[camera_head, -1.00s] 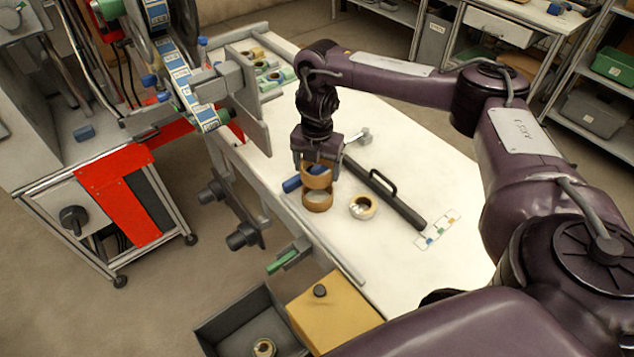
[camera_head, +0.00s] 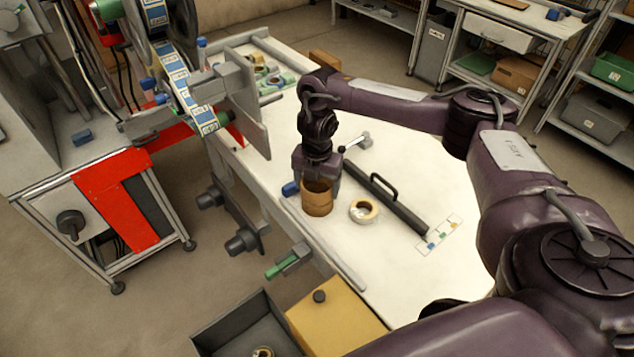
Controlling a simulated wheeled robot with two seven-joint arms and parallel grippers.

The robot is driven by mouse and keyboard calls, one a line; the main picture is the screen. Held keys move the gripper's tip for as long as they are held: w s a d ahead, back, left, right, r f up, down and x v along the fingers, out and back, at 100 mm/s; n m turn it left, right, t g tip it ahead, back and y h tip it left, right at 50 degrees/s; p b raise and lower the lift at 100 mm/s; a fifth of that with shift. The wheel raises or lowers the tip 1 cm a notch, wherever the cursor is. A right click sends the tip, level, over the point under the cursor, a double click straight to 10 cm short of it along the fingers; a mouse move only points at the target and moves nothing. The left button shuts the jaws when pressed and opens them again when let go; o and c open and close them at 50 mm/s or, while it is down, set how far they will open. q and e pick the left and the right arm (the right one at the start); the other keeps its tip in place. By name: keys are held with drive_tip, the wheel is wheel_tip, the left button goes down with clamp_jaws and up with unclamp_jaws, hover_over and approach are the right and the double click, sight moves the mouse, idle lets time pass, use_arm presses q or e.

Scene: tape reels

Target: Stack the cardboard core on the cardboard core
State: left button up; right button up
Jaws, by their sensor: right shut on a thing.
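Two brown cardboard cores stand one on the other on the white table. The upper cardboard core (camera_head: 317,187) sits over the lower cardboard core (camera_head: 317,208), and the two look lined up and touching. My right gripper (camera_head: 317,180) points down and is shut on the upper core at its rim. The fingers hide part of the upper core. My left gripper is not in view.
A tape roll (camera_head: 363,210) lies just right of the cores. A dark bar with a handle (camera_head: 388,198) lies further right. A blue cylinder (camera_head: 290,188) is close on the left. Several reels (camera_head: 270,80) lie at the back. The white table (camera_head: 400,250) is clear at front right.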

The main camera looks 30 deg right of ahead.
drive_tip(key=o, duration=1)
drive_tip(key=shift+f, duration=0.1)
wheel_tip(320, 180, up, 13)
drive_tip(key=p, duration=0.4)
